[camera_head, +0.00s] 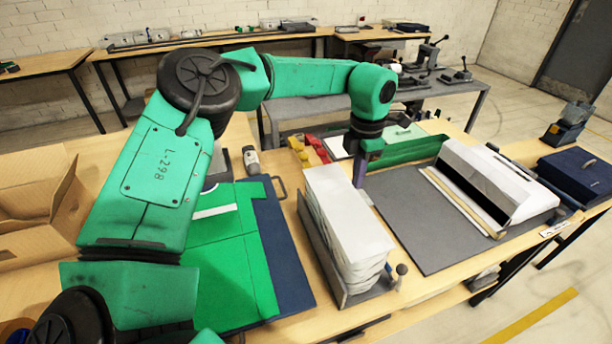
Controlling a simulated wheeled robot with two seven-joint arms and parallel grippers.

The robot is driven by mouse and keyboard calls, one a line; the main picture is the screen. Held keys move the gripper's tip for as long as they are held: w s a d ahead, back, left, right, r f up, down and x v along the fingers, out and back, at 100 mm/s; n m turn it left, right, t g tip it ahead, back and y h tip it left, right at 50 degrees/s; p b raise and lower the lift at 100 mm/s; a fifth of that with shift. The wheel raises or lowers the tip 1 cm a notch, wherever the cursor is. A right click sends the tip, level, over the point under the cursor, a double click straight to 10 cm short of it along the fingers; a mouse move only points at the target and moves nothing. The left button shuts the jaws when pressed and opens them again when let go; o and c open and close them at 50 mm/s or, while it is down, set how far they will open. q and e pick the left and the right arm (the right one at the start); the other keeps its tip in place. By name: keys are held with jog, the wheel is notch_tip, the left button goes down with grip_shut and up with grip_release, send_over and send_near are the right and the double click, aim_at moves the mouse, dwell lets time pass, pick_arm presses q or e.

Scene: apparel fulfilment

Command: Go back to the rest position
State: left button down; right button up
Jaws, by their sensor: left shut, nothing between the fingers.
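My left arm reaches in from the left and stretches over the table. Its gripper (359,180) points down just behind the stack of white bags (345,220), near the left edge of the grey mat (425,245). Its fingers are shut with nothing visible between them. Whether the fingertips touch anything is hard to tell, as the bag stack hides part of that area. A green garment (235,250) lies flat on a dark blue board (281,262), partly hidden by my left arm. My right gripper is not in view.
The bags stand in a grey holder (325,258). A white machine (487,180) sits on the mat's right side. A green item (412,151) lies at its back edge. An open cardboard box (40,205) is at the left. A dark blue case (573,175) is far right.

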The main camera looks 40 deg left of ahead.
pick_arm(q)
notch_tip(320, 180, up, 5)
jog(key=shift+s+f+p, duration=0.1)
jog(key=shift+p, duration=1.1)
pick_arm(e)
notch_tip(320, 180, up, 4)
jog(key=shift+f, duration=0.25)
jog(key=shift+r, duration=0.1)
